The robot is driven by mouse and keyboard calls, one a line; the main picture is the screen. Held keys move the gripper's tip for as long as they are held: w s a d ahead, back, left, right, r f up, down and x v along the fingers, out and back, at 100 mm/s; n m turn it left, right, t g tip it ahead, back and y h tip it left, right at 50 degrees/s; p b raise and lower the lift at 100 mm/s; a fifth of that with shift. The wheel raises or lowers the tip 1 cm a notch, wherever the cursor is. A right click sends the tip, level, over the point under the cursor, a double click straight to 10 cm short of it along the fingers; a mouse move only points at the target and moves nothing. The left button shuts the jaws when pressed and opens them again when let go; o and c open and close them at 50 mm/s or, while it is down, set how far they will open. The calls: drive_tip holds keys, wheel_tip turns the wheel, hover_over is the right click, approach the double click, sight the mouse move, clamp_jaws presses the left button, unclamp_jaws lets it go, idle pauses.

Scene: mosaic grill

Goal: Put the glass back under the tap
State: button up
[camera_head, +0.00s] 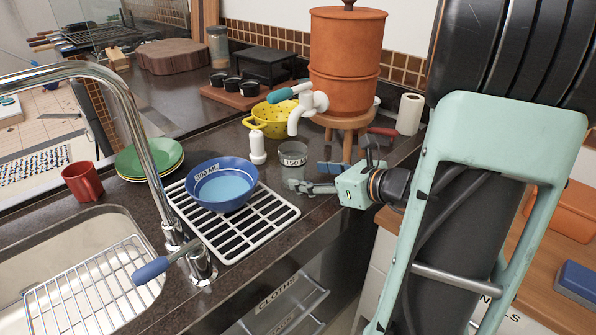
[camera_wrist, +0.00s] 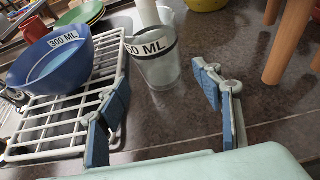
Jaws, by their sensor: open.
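A clear glass (camera_head: 292,170) with a white volume label stands upright on the dark counter, just right of the white rack. It also shows in the wrist view (camera_wrist: 156,70). My gripper (camera_head: 312,177) is open and empty, low over the counter. In the wrist view its blue-padded fingers (camera_wrist: 160,98) are apart, with the glass beyond and between them.
A blue 300 ml bowl (camera_head: 222,186) sits on the white rack (camera_head: 248,235), left of my gripper. A white bottle (camera_head: 257,150) stands beside the glass, with a yellow colander (camera_head: 268,118) behind. The stool legs (camera_wrist: 290,42) stand to the right. A chrome faucet (camera_head: 140,130) is farther left.

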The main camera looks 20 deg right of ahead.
drive_tip(key=v, duration=0.5)
drive_tip(key=shift+p, duration=0.3)
